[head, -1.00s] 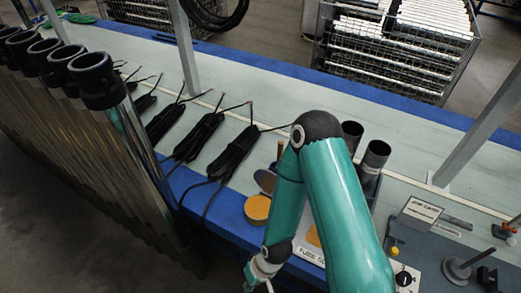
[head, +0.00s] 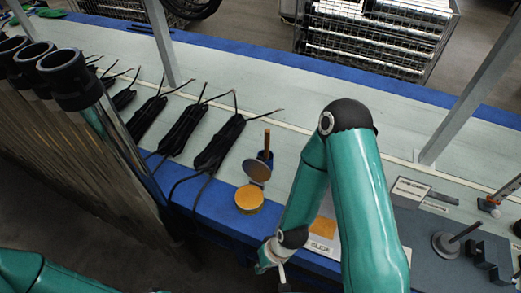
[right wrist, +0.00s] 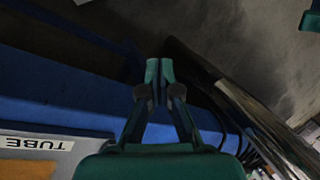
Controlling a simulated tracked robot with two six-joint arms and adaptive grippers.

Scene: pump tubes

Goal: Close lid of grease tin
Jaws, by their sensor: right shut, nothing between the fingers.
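The grease tin (head: 249,198) is a small round tin with orange-yellow grease showing on top. It stands on the blue front edge of the bench in the head view. Its round grey lid (head: 257,171) stands open, tilted up at the tin's far side. My right gripper (head: 282,281) is at the bottom of the head view, lower right of the tin and apart from it; it is partly cut off. In the right wrist view its fingers (right wrist: 159,70) are together with nothing between them. The tin does not show clearly there. My left gripper is out of view.
A wooden-handled tool (head: 266,140) stands in a dark holder just behind the lid. Black cable bundles (head: 218,145) lie to the left. Metal tubes with black collars (head: 75,82) stand at far left. A labelled board (head: 323,228) lies right of the tin, partly behind my right arm.

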